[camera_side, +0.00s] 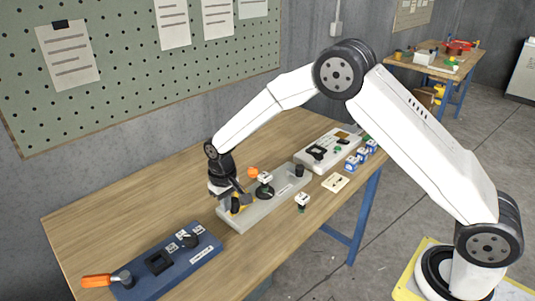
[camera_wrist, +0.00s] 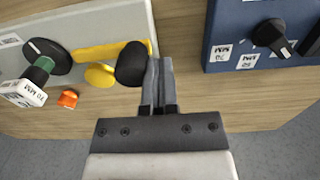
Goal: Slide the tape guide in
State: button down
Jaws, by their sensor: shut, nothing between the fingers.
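A yellow bar (camera_wrist: 98,51), which looks like the tape guide, lies along the light grey base (camera_wrist: 100,20) in the wrist view. A black knob (camera_wrist: 132,63) stands at its right end, and a yellow disc (camera_wrist: 98,75) sits just below the bar. My gripper (camera_wrist: 158,62) is shut and empty, with its fingers right beside the knob on its right; I cannot tell whether they touch. In the side view my gripper (camera_side: 232,200) is low at the left end of the grey base (camera_side: 268,214), partly hiding the yellow part (camera_side: 244,200).
A black dial (camera_wrist: 46,56) and a white block marked 70 MM (camera_wrist: 24,93) are on the base, near an orange piece (camera_wrist: 68,98). A blue panel (camera_side: 168,262) with an orange handle (camera_side: 97,281) lies left. A white panel (camera_side: 328,150) and blue-white blocks (camera_side: 361,156) lie right.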

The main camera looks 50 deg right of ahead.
jog(key=shift+d, duration=1.5)
jog(key=shift+a, duration=0.75)
jog(key=shift+r, duration=0.15)
jog(key=shift+r, duration=3.35)
